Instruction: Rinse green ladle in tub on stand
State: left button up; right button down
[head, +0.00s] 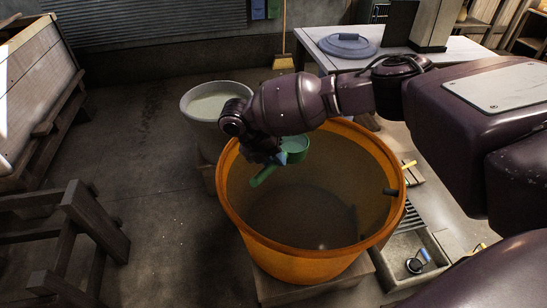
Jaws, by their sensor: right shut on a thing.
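The green ladle (294,149) shows at the end of my right arm, over the back left part of the orange tub. Its round cup is tilted, and a green length reaches down to the left. My right gripper (262,157) is shut on the ladle; its fingers are mostly hidden behind my wrist. The orange tub (297,268) stands on a low stand (318,291). The inside of the tub looks dim, and I cannot tell how much water is in it. I cannot tell whether the ladle touches the rim. My left gripper is not in view.
A grey bucket (190,112) with pale contents stands behind the tub to the left. A shallow basin (425,262) lies right of the tub. Wooden frames (85,215) stand left; floor between is clear.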

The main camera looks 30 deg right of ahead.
notch_tip(320, 180, down, 3)
jog(key=shift+r+b, duration=0.2)
jog(key=shift+b, duration=0.25)
jog(key=shift+w+d+y, duration=0.1)
jog(key=shift+d+y, duration=0.25)
jog(key=shift+y, duration=0.15)
jog(key=shift+d+r+y, duration=0.25)
jog(key=shift+r+y, duration=0.35)
jog(key=shift+r, duration=0.15)
jog(key=shift+d+r+y, duration=0.35)
jog(key=shift+r+y, duration=0.45)
jog(key=shift+y, duration=0.1)
jog(key=shift+d+r+y, duration=0.15)
jog(key=shift+d+y, duration=0.1)
jog(key=shift+y, duration=0.05)
jog(key=shift+s+d+r+n+y, duration=0.2)
jog(key=shift+d+r+n+y, duration=0.15)
jog(key=shift+d+y, duration=0.2)
pick_arm(q)
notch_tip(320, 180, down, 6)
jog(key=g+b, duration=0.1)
jog(key=b, duration=0.5)
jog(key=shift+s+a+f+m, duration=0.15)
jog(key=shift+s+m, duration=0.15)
pick_arm(e)
jog(key=d+n+y, duration=0.1)
jog(key=d+y, duration=1.1)
jog(key=d, duration=0.1)
jog(key=shift+s, duration=0.3)
